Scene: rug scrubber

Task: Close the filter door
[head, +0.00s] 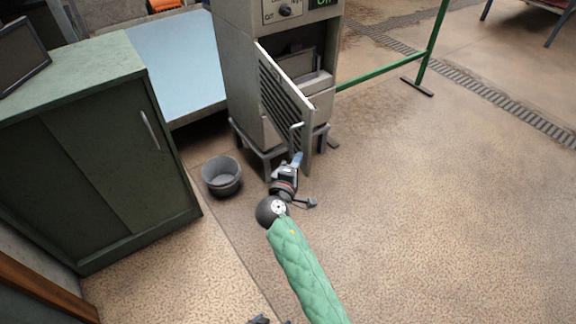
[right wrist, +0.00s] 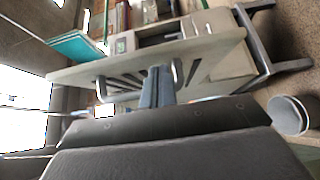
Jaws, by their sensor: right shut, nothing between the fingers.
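The filter door (head: 280,92) is a grey slatted panel on the front of the grey machine (head: 238,70). It stands ajar, its free edge swung out toward me and the compartment (head: 316,80) showing behind it. A pale handle (head: 296,128) sits on its outer face near the free edge. My right gripper (head: 297,160) is shut and empty, at the lower part of the door below the handle. In the right wrist view its blue-grey fingertips (right wrist: 157,86) overlap the slatted door face (right wrist: 215,48); whether they touch cannot be told.
A grey bucket (head: 221,176) stands on the floor left of my right gripper. A green cabinet (head: 95,150) is at the left, with a blue surface (head: 175,62) behind it. A green rail (head: 385,70) runs right of the machine. The floor at right is open.

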